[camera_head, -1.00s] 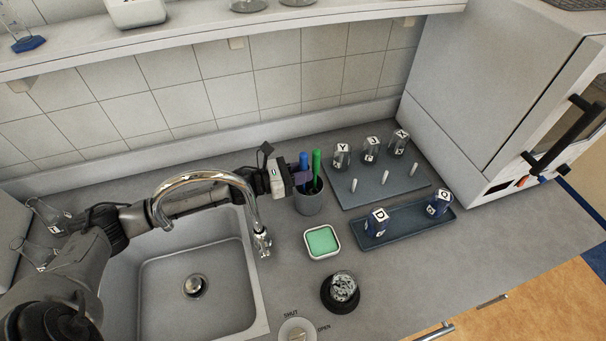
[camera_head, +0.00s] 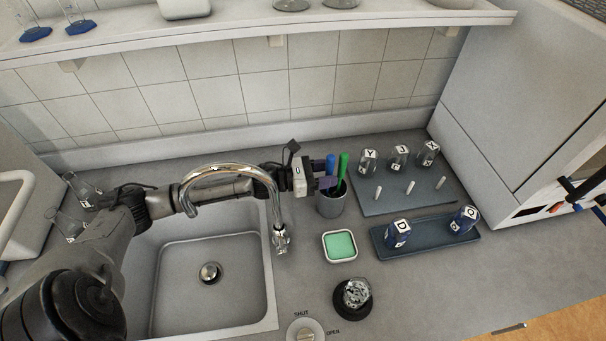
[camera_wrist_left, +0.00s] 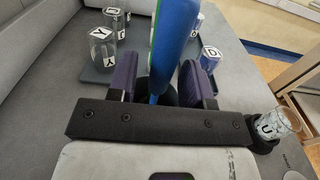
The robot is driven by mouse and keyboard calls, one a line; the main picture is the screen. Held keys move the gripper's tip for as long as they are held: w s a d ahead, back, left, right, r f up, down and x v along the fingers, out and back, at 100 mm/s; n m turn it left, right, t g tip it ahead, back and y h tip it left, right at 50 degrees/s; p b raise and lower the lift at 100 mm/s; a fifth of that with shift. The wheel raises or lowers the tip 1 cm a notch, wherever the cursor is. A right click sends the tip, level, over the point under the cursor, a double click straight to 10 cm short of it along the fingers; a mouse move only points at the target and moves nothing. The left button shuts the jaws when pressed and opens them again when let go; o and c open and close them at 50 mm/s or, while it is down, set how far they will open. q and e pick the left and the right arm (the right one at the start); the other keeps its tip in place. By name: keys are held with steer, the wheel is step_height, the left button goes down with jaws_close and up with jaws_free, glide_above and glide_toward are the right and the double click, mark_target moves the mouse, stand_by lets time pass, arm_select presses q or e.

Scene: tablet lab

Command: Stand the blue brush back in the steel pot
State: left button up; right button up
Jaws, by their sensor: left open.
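The blue brush (camera_head: 331,164) stands upright in the steel pot (camera_head: 331,205), beside a green brush (camera_head: 343,164). My left gripper (camera_head: 326,183) is at the pot's rim, reaching in from the left behind the tap. In the left wrist view, the blue brush (camera_wrist_left: 173,45) rises between the two purple fingers of my left gripper (camera_wrist_left: 160,76), with gaps at both sides. The fingers are open. The brush's lower end is hidden in the pot. My right gripper is not in view.
The curved tap (camera_head: 236,170) and sink (camera_head: 212,275) lie in front of my left arm. A green sponge dish (camera_head: 340,246) and a round dark stand with a glass (camera_head: 353,297) are in front of the pot. Trays (camera_head: 428,240) with lettered jars stand to the right.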

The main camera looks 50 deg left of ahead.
arm_select(q)
steer(key=v, duration=1.1)
steer(key=shift+s+b, duration=0.3)
steer(key=shift+b, duration=0.05)
steer(key=shift+a, duration=0.1)
